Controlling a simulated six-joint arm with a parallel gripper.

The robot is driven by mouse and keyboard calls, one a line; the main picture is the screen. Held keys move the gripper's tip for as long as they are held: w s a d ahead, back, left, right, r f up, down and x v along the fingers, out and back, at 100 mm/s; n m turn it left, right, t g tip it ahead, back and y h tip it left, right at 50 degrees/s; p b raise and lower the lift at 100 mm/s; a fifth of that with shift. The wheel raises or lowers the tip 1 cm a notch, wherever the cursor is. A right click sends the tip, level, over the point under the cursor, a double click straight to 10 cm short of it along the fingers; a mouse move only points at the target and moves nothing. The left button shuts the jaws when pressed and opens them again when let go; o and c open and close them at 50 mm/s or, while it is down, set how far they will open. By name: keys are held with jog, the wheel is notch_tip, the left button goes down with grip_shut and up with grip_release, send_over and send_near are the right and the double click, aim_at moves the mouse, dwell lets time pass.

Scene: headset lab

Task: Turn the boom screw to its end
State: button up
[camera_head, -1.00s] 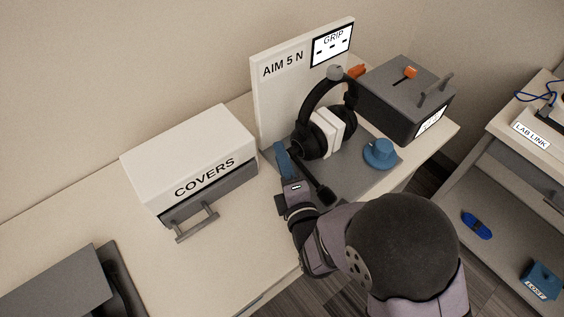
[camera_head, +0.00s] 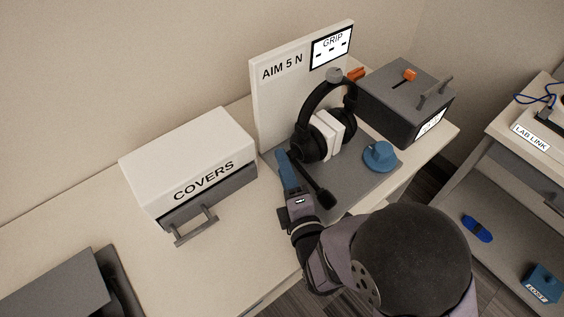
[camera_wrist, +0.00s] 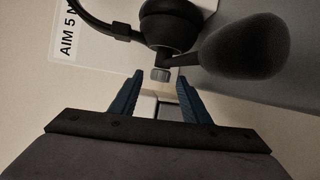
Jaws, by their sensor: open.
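The black headset (camera_head: 304,128) hangs on its stand in front of the white AIM 5 N panel (camera_head: 277,98). Its microphone boom reaches toward the front and ends in a dark foam tip (camera_head: 325,198), large in the wrist view (camera_wrist: 245,45). A small grey ridged knob, which looks like the boom screw (camera_wrist: 160,75), sits at the boom's root below the black ear cup (camera_wrist: 170,25). My gripper (camera_wrist: 159,82) is open, its two blue fingers either side of the line to the knob, tips just short of it. In the head view my gripper (camera_head: 284,160) is left of the boom; the screw is hidden there.
A grey box with an orange slider (camera_head: 409,75) and a blue knob-like part (camera_head: 380,156) stand to the right. The white COVERS box (camera_head: 185,150) with a handled drawer is on the left. Bare table lies in front of it.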

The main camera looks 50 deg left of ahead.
jog(key=v, duration=0.3)
jog(key=shift+s+d+r, duration=0.1)
jog(key=shift+d, duration=0.1)
jog(key=shift+p+v, duration=0.45)
jog(key=shift+v, duration=0.3)
